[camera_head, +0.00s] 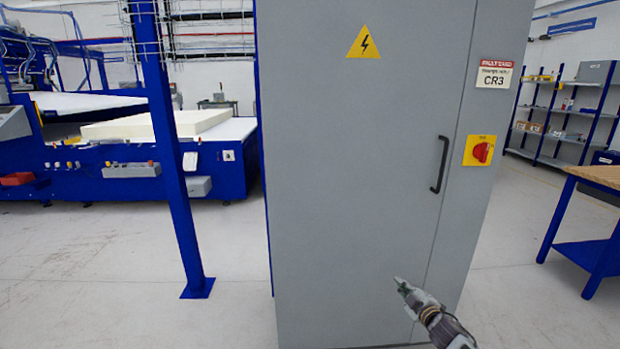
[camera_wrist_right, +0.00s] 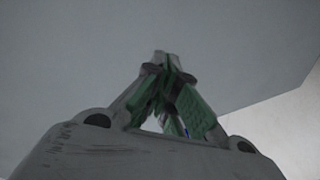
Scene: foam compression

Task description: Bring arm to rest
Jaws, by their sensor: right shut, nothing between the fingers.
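My right gripper (camera_head: 400,284) is low in the head view, in front of the lower part of a tall grey cabinet (camera_head: 350,180). It points up and to the left. In the right wrist view its fingers (camera_wrist_right: 165,85) come together at the tips, with nothing between them. The grey surface behind them fills most of that view. I cannot tell whether the fingertips touch the cabinet. My left gripper is not in view.
The cabinet has a black handle (camera_head: 440,165) and a red rotary switch (camera_head: 481,151) on yellow. A blue post (camera_head: 170,150) stands to its left, before a blue machine with a foam block (camera_head: 150,124). A wooden-topped table (camera_head: 598,175) is at right. Pale floor lies between.

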